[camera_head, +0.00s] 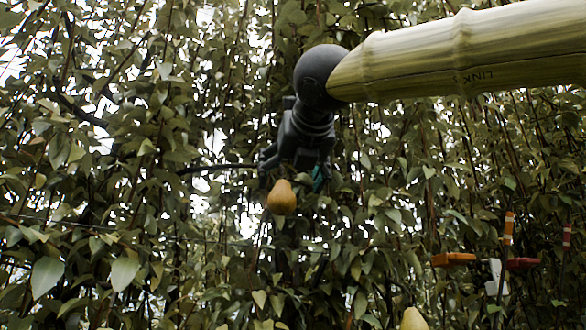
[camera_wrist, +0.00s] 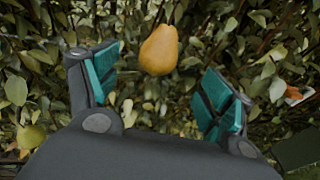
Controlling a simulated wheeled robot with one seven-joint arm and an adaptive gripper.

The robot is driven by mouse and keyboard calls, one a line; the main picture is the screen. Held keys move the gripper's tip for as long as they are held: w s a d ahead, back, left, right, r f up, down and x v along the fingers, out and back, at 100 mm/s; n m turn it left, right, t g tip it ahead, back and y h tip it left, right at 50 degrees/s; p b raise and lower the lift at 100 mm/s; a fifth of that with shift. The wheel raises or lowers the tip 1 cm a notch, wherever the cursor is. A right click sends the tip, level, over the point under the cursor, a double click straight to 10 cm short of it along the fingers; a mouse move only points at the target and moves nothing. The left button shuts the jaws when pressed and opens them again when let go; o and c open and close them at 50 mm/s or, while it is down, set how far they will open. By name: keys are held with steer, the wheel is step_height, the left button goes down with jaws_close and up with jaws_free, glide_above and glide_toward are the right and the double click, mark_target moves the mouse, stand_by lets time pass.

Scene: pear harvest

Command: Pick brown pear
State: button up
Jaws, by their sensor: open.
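A brownish-yellow pear (camera_head: 281,198) hangs among the leaves in the head view, just below and in front of my gripper (camera_head: 290,172). In the wrist view the same pear (camera_wrist: 159,50) hangs at the upper middle, narrow end up. My gripper (camera_wrist: 162,85) is open, with a teal-padded finger to either side. The pear lies beyond the gap between the fingers, nearer the left one, and does not appear to touch either. Leaves hide where the pear's stem joins the branch.
A yellow pear (camera_head: 413,319) shows at the bottom edge of the head view. A greenish pear (camera_wrist: 32,138) is at the lower left of the wrist view. Orange (camera_head: 454,259) and red (camera_head: 522,263) pieces stand at the right. Dense leaves and thin branches surround my gripper.

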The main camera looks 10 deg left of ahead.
mark_target(282, 214)
steer(key=p+x, duration=0.3)
steer(key=x, duration=0.6)
steer(key=shift+w, duration=0.15)
steer(key=shift+c, duration=0.2)
steer(key=shift+p, duration=0.3)
steer(key=c, duration=1.2)
